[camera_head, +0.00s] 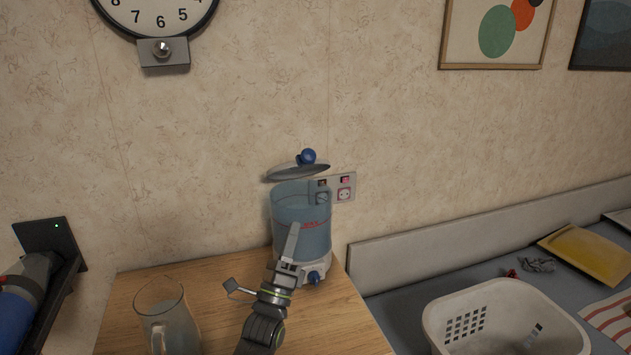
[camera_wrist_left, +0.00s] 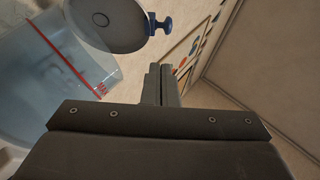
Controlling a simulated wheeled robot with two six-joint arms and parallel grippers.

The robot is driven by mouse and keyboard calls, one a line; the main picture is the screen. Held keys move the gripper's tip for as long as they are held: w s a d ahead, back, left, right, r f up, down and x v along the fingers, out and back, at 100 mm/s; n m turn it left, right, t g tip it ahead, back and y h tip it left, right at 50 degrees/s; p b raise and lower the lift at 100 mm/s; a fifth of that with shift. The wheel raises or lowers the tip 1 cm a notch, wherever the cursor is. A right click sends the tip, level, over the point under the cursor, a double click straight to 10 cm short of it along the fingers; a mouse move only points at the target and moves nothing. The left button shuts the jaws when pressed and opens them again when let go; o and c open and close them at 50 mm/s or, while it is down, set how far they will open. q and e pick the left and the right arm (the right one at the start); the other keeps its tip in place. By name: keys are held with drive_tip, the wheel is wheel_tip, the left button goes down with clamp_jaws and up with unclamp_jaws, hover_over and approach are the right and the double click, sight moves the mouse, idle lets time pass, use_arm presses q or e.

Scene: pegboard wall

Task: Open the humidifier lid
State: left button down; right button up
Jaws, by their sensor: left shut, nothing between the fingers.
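The humidifier (camera_head: 301,232) is a translucent blue tank with a red MAX mark, on a white base with a blue knob, standing on a wooden table. Its grey lid (camera_head: 285,173), with a blue knob (camera_head: 307,156), is raised and tilted above the tank's rim, leaving a gap. My left gripper (camera_head: 294,232) is in front of the tank, below the rim; its fingers are shut and empty. In the left wrist view the shut fingers (camera_wrist_left: 160,84) are to the right of the tank (camera_wrist_left: 65,75) and below the lid (camera_wrist_left: 108,22). My right gripper is out of view.
A glass pitcher (camera_head: 166,318) stands on the wooden table (camera_head: 215,285) at the left. A wall socket (camera_head: 344,188) is behind the tank. A white basket (camera_head: 500,312) and a yellow packet (camera_head: 588,254) lie on the lower surface at the right. A dark wall holder (camera_head: 50,250) is at far left.

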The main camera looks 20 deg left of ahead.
use_arm(q)
drive_tip(key=s, duration=0.1)
drive_tip(key=p, duration=0.4)
approach(307, 163)
drive_tip(key=shift+t, duration=0.4)
drive_tip(key=x, duration=0.5)
drive_tip(key=shift+w, duration=0.35)
drive_tip(key=shift+w+r, duration=0.4)
drive_tip(key=shift+w, duration=0.1)
drive_tip(key=shift+r, duration=0.1)
